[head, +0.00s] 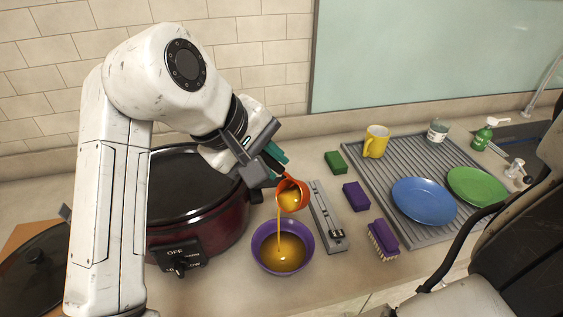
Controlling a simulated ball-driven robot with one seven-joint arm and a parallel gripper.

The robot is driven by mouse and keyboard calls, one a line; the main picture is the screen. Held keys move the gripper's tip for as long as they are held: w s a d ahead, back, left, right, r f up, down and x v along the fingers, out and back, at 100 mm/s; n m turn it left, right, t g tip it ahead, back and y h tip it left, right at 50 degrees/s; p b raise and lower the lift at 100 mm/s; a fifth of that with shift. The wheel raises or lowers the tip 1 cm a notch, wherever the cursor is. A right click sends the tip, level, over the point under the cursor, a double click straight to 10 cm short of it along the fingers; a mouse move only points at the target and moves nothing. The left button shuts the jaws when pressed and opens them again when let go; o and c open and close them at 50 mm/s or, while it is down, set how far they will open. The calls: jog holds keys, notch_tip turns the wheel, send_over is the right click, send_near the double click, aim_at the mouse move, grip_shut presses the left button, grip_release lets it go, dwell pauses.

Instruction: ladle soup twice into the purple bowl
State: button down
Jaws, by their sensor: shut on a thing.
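My gripper (258,166) is shut on the ladle, whose orange bowl-shaped head (291,197) hangs tilted above the purple bowl. A thin stream of golden soup (280,232) runs from the ladle into the purple bowl (262,258). Soup covers the inside of the bowl. A teal piece (277,153), perhaps the ladle's handle end, shows beside the gripper. The dark red slow cooker (215,228) stands left of the bowl, partly behind my arm. Its inside looks dark, and I cannot tell its soup level. Its knob panel reads OFF.
A metal bar tool (325,214) lies close right of the bowl. Green sponge (335,162), purple sponge (356,196) and purple brush (383,239) lie beyond it. A ridged drainboard (385,187) holds blue and green plates and a yellow mug. A dark lid (35,272) lies far left.

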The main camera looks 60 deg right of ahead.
jog(key=w+a+f+g+h+b, duration=0.2)
jog(key=a+f+h+b, duration=0.2)
jog(key=f+h+b, duration=0.2)
jog(key=w+a+f+g+h+b, duration=0.2)
jog(key=a+f+g+h+b, duration=0.1)
jog(key=a+f+h+b, duration=0.2)
jog(key=shift+w+a+f+g+h+b, duration=0.35)
jog(key=shift+f+h+b, duration=0.2)
jog(key=shift+f, duration=0.75)
dwell(1.3)
